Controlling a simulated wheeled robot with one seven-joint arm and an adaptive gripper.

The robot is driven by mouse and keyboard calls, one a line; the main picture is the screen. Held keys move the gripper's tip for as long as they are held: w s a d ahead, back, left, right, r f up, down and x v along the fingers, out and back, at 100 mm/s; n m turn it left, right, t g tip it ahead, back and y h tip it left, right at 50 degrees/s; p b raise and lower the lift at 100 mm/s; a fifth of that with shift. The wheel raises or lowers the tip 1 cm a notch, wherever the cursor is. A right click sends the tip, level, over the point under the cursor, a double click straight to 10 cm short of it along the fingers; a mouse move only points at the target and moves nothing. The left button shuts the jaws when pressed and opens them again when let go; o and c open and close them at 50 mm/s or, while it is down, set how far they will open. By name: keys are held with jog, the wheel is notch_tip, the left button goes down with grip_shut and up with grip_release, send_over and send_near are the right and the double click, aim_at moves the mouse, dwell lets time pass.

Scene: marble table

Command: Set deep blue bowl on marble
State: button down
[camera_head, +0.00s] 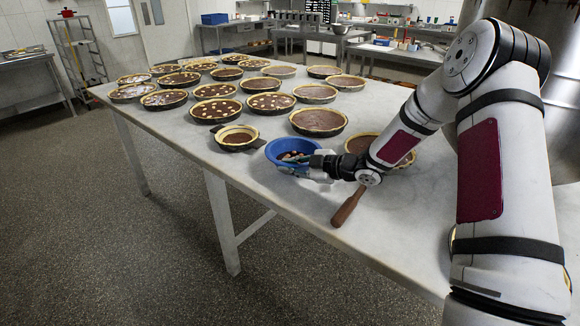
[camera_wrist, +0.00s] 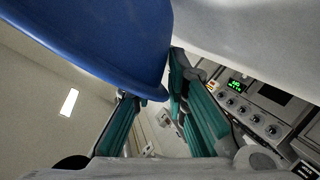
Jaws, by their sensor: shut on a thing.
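The deep blue bowl (camera_head: 274,154) is at the front edge of the marble table (camera_head: 205,150), with small brownish pieces showing inside it. My gripper (camera_head: 298,163) reaches in from the right and is shut on the bowl's right side. In the wrist view the bowl (camera_wrist: 100,35) fills the upper left, and its rim lies between the two teal fingers of my gripper (camera_wrist: 152,95). The bowl looks close to the table top; I cannot tell whether its base touches the marble.
A wooden-handled tool (camera_head: 348,206) lies on the marble just in front of my gripper. Several larger tarts crowd the table behind. The front right marble is mostly clear.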

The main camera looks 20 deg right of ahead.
jog(key=c, duration=1.6)
grip_release()
jog(key=shift+f, duration=0.1)
